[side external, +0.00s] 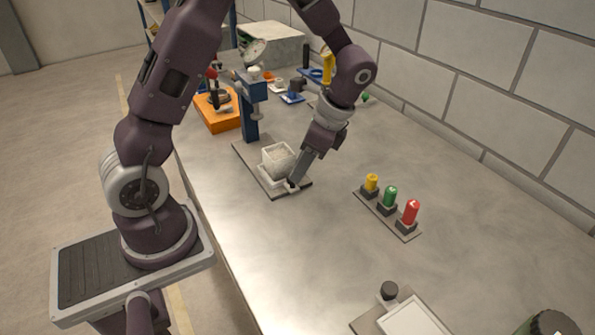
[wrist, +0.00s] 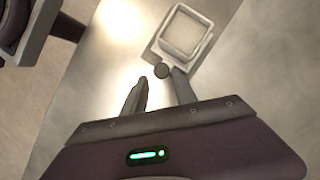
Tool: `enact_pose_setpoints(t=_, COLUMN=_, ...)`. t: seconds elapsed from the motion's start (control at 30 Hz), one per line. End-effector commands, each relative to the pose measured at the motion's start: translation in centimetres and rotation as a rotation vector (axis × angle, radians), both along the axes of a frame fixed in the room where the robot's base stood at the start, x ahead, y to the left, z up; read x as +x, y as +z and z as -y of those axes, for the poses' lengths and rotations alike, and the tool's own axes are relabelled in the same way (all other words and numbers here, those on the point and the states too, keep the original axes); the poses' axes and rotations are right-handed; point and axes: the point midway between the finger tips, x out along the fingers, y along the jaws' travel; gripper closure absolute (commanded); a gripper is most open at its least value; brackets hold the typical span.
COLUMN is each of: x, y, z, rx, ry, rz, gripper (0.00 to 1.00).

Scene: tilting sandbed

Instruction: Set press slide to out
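The press (side external: 248,118) is a blue post with a head, standing on a dark base plate (side external: 305,183). Its slide (side external: 265,174) carries a white square tray with a pale block; it sits on the plate on the near side of the post. In the wrist view the slide's tray (wrist: 187,34) is at the upper right, with a dark round knob (wrist: 162,71) at its near end. My gripper (side external: 291,185) is low at the near end of the slide. In the wrist view my gripper (wrist: 157,80) has its fingers apart, with the knob at the gap near the tips. Contact cannot be told.
A strip of yellow, green and red lamps (side external: 388,208) stands right of the press. A plate with a white panel (side external: 408,318) is at the front. An orange tray (side external: 217,112) and other small items lie behind.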

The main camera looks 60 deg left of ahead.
Motion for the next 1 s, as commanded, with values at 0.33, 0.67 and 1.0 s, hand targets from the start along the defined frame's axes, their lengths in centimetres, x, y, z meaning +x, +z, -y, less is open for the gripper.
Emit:
enact_pose_setpoints(t=0.33, x=1.2, y=4.2, z=1.3, rx=0.000, ry=-0.001, rz=0.001, gripper=0.66)
enact_pose_setpoints(t=0.67, x=0.2, y=6.6, z=1.9, rx=-0.006, ry=0.053, rz=0.083, gripper=0.66)
enact_pose_setpoints(t=1.0, x=-11.7, y=16.6, z=6.9, rx=-0.207, ry=0.551, rz=0.669, gripper=0.66)
